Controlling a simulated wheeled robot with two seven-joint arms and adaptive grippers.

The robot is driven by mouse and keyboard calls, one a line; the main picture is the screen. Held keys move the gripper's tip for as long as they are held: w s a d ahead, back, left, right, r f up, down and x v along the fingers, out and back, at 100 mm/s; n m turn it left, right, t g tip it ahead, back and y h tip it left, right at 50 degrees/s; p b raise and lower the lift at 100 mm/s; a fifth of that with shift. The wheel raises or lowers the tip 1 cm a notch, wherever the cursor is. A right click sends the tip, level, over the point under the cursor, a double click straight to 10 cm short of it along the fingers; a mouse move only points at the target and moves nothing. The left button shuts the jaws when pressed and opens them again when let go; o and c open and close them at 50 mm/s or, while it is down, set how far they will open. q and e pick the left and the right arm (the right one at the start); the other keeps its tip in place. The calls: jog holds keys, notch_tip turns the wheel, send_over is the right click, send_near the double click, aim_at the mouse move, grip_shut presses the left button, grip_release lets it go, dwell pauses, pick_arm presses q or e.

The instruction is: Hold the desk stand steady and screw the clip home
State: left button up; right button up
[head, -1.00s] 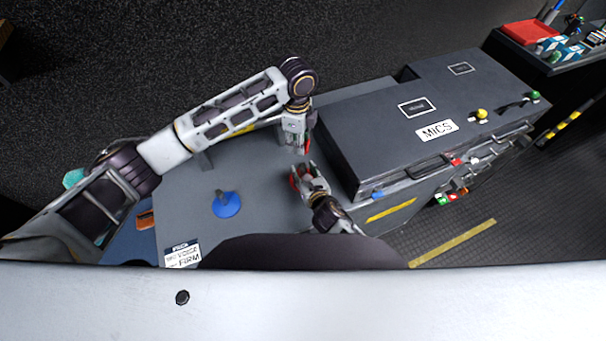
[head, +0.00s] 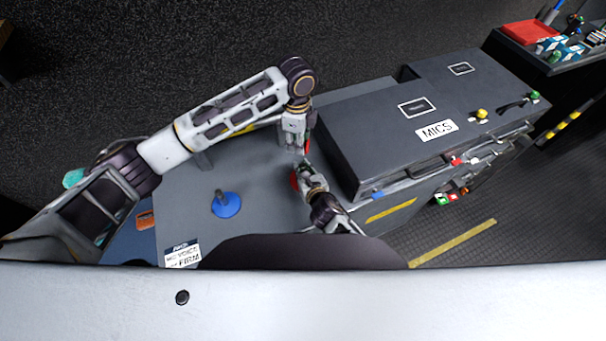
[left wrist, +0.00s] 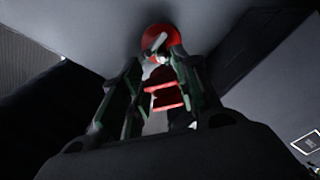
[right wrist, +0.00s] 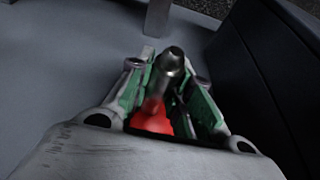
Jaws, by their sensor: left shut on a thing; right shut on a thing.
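My left gripper (head: 297,150) points down over the desk from above. In the left wrist view its fingers (left wrist: 158,85) are shut on a part with red bands (left wrist: 166,94), apparently the clip; its shape is largely hidden. Beyond the fingertips is a round red base (left wrist: 158,40) with a silver piece over it. My right gripper (head: 305,172) is low, just below the left one in the head view. In the right wrist view its fingers (right wrist: 165,95) are shut around the desk stand's upright metal post (right wrist: 168,68), with red (right wrist: 152,119) below. I cannot tell whether clip and post touch.
A second stand with a blue base (head: 226,205) stands on the grey desk (head: 255,180), left of the grippers. A dark case marked MICS (head: 390,150) stands close to the right of both grippers. The desk between the blue stand and the grippers is clear.

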pick_arm(q)
jog(key=shift+f, duration=2.5)
jog(key=shift+f, duration=0.15)
jog(key=shift+f, duration=0.7)
jog(key=shift+f, duration=0.6)
jog(key=shift+m, duration=0.3)
jog(key=d+m, duration=0.1)
jog(key=m, duration=0.7)
jog(key=d+m, duration=0.1)
jog(key=m, duration=0.8)
jog(key=d+m, duration=0.1)
jog(key=m, duration=0.8)
jog(key=shift+w+d, duration=0.1)
